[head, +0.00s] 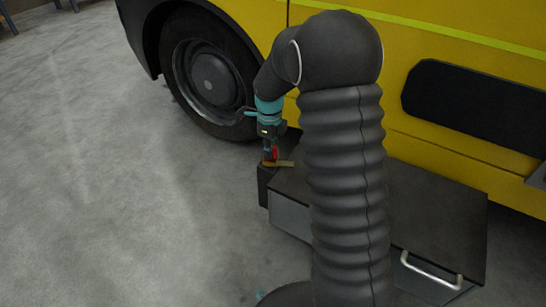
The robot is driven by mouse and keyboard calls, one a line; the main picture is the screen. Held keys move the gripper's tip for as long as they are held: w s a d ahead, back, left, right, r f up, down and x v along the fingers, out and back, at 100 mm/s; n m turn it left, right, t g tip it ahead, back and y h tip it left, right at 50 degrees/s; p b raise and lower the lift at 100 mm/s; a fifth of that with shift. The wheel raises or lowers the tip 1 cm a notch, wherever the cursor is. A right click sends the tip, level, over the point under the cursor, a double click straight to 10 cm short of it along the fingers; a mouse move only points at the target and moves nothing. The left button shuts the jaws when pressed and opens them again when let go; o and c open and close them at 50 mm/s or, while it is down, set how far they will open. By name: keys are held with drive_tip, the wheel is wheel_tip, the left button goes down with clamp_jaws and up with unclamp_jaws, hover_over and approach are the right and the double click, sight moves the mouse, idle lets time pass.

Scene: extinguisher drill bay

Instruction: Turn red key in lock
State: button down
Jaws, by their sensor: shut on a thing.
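The red key (275,153) shows as a small red patch at the tip of my gripper (269,147). My gripper points down and is shut on the red key. Just below is a flat brass-coloured piece (284,164), probably part of the lock, on top of a small dark block (264,184). The key's lower end meets or nearly meets the brass piece; it is too small to tell whether it sits in a keyhole. The key's turn angle cannot be made out.
A dark-topped chest (432,205) with a silver handle (432,271) stands right of the block, partly hidden by my arm. A yellow vehicle (440,150) with a large wheel (208,84) is close behind. The grey floor (120,200) at left is clear.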

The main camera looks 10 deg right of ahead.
drive_tip(key=shift+m, duration=1.2)
drive_tip(key=shift+m+p, duration=0.3)
drive_tip(key=shift+m, duration=0.5)
drive_tip(key=c, duration=1)
unclamp_jaws()
